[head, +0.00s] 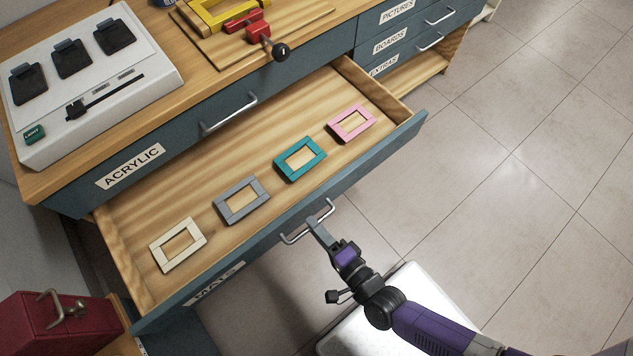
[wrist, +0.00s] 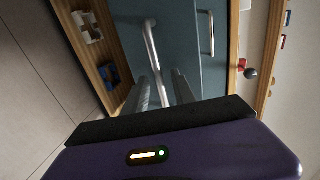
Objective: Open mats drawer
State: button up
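The mats drawer (head: 235,277) is pulled well out, its front standing away from the cabinet. Its label is partly visible at the lower left. Inside lie a cream frame (head: 178,245), a grey frame (head: 241,201), a teal frame (head: 300,158) and a pink frame (head: 351,123). Its silver bar handle (head: 296,237) also shows in the wrist view (wrist: 152,42). My gripper (head: 314,224) is at the middle of this handle. In the wrist view the bar runs between the two close fingers, which look shut on it; their contact is partly hidden.
The acrylic drawer (head: 180,148) above is shut. A white device (head: 140,80) and a red clamp (head: 257,27) sit on the counter. A red box (head: 55,325) stands at the lower left. Tiled floor (head: 520,190) is clear at the right.

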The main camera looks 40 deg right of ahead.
jog(key=v, duration=0.7)
jog(key=shift+s+b, duration=0.3)
jog(key=shift+s, duration=0.1)
